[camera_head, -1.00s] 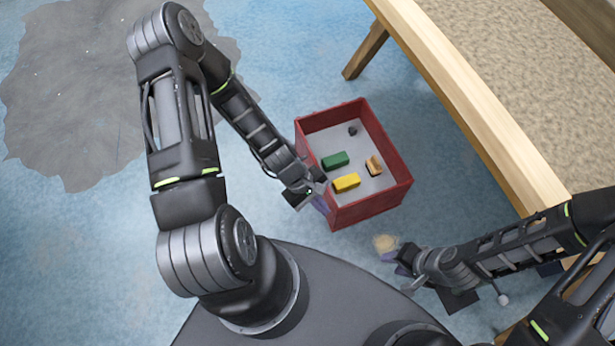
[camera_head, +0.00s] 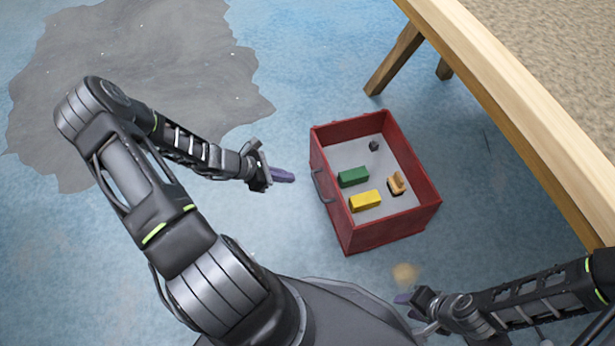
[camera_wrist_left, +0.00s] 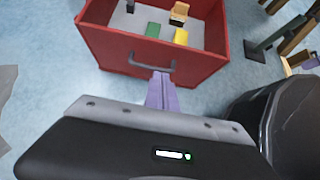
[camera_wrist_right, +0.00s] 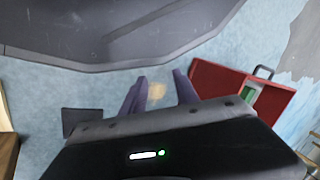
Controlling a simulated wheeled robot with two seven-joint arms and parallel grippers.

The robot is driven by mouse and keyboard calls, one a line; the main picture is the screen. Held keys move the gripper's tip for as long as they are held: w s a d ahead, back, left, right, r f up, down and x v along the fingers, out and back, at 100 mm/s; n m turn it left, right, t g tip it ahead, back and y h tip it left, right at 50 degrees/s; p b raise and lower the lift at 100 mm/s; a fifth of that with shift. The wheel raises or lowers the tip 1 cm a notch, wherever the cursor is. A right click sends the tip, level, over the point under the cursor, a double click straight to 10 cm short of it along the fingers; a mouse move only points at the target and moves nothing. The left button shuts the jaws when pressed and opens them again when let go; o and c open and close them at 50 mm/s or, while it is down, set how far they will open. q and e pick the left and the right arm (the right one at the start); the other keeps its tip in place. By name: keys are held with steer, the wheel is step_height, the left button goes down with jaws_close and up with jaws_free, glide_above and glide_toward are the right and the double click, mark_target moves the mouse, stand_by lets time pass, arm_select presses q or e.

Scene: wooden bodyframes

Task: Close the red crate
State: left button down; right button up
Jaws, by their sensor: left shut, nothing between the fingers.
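The red crate (camera_head: 388,232) stands open-topped on the blue floor, with no lid over it. It holds a green block (camera_head: 353,177), a yellow block (camera_head: 365,201), a small wooden chair-like piece (camera_head: 397,184) and a small dark piece (camera_head: 374,145). A grey handle (camera_head: 322,186) is on its left wall. My left gripper (camera_head: 283,175) is shut and empty, left of the handle and apart from it. In the left wrist view its purple fingers (camera_wrist_left: 161,92) point at the handle (camera_wrist_left: 152,64). My right gripper (camera_head: 402,298) is near the crate's front corner; its fingers (camera_wrist_right: 158,88) are apart and empty.
A wooden-framed table (camera_head: 520,115) with a speckled top stands on the right, its leg near the crate's back. A grey patch (camera_head: 140,75) covers the floor at the upper left. A small tan spot (camera_head: 405,273) lies in front of the crate. Floor left of the crate is clear.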

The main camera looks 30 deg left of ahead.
mark_target(331, 180)
arm_select(q)
steer(key=b+x, duration=0.1)
steer(key=x, duration=0.3)
steer(key=b+x, duration=0.2)
steer(key=x, duration=0.2)
steer(key=r+b+x, duration=0.1)
steer(key=x, duration=0.3)
steer(key=shift+w+d+r+b, duration=0.1)
steer(key=shift+w+d+b, duration=0.2)
steer(key=shift+w+b, duration=0.1)
steer(key=shift+w+d+r, duration=0.15)
steer(key=shift+w+d, duration=0.25)
steer(key=shift+w, duration=0.1)
